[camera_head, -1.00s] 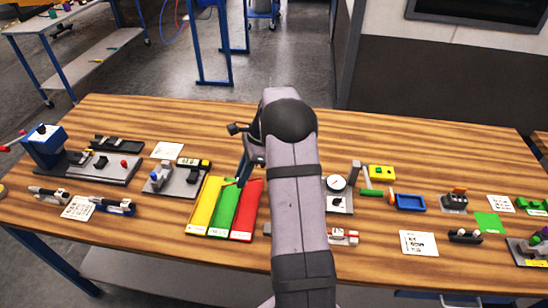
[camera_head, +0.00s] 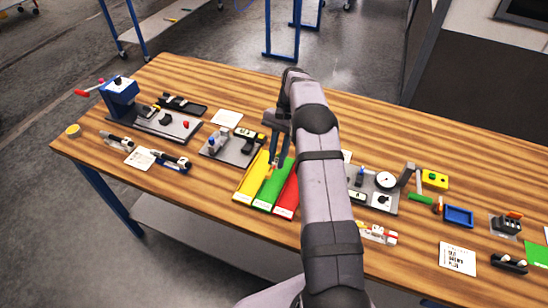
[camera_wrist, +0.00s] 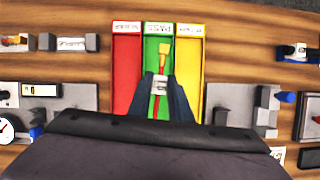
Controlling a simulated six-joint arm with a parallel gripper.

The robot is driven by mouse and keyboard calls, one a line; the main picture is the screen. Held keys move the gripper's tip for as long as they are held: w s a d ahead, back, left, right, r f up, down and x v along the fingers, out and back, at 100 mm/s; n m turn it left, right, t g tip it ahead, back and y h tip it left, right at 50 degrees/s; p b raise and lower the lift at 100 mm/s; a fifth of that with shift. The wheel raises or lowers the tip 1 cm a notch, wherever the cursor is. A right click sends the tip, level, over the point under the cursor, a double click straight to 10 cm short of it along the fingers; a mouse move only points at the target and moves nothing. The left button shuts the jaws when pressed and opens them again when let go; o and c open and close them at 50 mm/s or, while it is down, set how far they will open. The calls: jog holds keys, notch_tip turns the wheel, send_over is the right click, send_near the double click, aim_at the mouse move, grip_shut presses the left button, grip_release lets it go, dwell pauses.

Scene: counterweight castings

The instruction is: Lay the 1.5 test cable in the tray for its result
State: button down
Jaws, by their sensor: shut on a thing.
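My gripper (camera_wrist: 160,98) is shut on the test cable (camera_wrist: 166,51). The cable has a yellow end piece, a white tag and a red lead, and points away from the gripper. In the wrist view it lies over the green tray (camera_wrist: 150,65), between the red tray (camera_wrist: 125,75) and the yellow tray (camera_wrist: 189,75). In the head view my gripper (camera_head: 275,160) is over the trays, near the far part of the green one (camera_head: 266,201). I cannot tell whether the cable touches the tray floor.
A grey fixture (camera_head: 232,148) stands close left of the trays. A dial gauge stand (camera_head: 386,181) is to their right, partly behind my arm. A blue press (camera_head: 120,97) is at the far left, a blue bin (camera_head: 459,215) at the right. Bare wood lies behind the trays.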

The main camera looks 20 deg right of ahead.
jog(key=shift+n, duration=0.6)
jog(key=shift+r, duration=0.1)
jog(key=shift+f+b, duration=1.35)
jog(key=shift+f, duration=1.55)
jog(key=shift+f+b, duration=0.4)
jog(key=shift+f, duration=0.25)
jog(key=c, duration=1.5)
grip_release()
jog(key=shift+c, duration=0.2)
jog(key=shift+r, duration=0.1)
